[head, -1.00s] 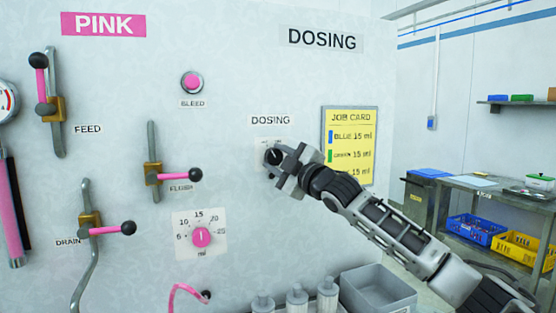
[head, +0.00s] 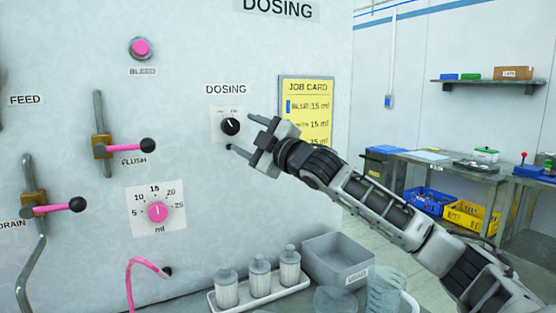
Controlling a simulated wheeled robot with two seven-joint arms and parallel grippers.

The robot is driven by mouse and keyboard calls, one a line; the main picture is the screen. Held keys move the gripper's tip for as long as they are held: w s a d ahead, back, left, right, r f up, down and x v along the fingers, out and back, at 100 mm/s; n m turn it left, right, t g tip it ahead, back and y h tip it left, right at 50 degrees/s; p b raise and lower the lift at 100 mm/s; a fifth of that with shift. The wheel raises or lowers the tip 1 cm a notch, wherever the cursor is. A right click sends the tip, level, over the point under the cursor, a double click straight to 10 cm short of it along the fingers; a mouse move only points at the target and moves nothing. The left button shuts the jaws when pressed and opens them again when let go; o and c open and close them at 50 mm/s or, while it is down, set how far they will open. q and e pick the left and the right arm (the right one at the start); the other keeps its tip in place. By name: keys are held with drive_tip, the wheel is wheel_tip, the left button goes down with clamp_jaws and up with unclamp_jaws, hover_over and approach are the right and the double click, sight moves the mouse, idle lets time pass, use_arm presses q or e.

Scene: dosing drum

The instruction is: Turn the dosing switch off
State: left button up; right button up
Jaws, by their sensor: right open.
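The dosing switch is a round black knob (head: 230,127) on a small white plate under the DOSING label, on the grey-white panel. A pale mark on the knob appears to tilt up and to the left; the small words above it are too small to read surely. My right gripper (head: 243,134) is open and empty just right of the knob. One finger is above right of it, the other below it. The knob shows uncovered and appears clear of the fingers. My left gripper is not in view.
A yellow job card (head: 306,105) hangs behind my right gripper. The flush lever (head: 125,147) and pink dial (head: 158,212) are to the left. Below stand several bottles on a white tray (head: 262,296) and a grey bin (head: 345,258).

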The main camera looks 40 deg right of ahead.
use_arm(q)
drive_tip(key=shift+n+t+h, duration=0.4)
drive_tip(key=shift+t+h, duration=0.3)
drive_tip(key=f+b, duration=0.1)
drive_tip(key=b, duration=0.3)
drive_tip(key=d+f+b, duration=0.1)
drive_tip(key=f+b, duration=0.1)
drive_tip(key=b, duration=0.2)
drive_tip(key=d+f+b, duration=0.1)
drive_tip(key=b, duration=0.3)
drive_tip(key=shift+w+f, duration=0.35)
use_arm(e)
drive_tip(key=v, duration=1)
drive_tip(key=shift+s, duration=0.4)
drive_tip(key=shift+f, duration=0.1)
